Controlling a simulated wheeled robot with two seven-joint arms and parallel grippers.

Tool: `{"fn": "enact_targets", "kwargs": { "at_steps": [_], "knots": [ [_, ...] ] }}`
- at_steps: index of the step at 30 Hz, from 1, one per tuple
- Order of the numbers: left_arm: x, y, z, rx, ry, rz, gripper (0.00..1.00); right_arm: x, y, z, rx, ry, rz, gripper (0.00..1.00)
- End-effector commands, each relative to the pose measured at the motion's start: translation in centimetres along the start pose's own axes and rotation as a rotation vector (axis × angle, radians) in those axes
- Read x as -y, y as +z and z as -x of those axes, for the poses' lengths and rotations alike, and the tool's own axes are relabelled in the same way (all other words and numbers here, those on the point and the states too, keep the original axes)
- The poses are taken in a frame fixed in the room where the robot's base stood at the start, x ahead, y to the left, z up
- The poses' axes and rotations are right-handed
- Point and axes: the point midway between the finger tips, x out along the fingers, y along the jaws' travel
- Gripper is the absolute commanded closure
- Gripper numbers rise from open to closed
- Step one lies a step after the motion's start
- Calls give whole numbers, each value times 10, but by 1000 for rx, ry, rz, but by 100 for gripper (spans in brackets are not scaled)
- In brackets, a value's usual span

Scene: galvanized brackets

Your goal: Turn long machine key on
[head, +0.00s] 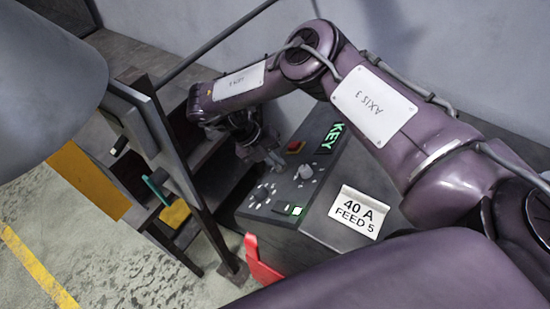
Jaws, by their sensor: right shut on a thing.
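The machine's control panel (262,200) is a dark grey sloped box at the middle. It carries a green lit KEY sign (332,137). My right gripper (274,161) reaches down to the panel's upper left part, left of the red button. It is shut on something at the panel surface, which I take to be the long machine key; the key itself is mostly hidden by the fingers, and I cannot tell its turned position. My left gripper is not in view.
The panel also has a red button (295,146), a pale knob (305,171), several small round controls and a green lit switch (297,211). A sign reading 40 A FEED 5 (358,212) is on the box. A dark post (180,165) and rail stand left.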

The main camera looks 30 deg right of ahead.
Motion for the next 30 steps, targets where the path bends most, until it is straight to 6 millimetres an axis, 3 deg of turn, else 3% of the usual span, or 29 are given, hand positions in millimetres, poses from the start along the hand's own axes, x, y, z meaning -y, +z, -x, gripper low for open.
{"fn": "enact_targets", "kwargs": {
  "at_steps": [12,30],
  "knots": [
    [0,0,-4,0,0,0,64,-3,1,1,3,-66,-237,100],
    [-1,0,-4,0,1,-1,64,-3,1,1,0,-81,-291,100]
  ]
}}
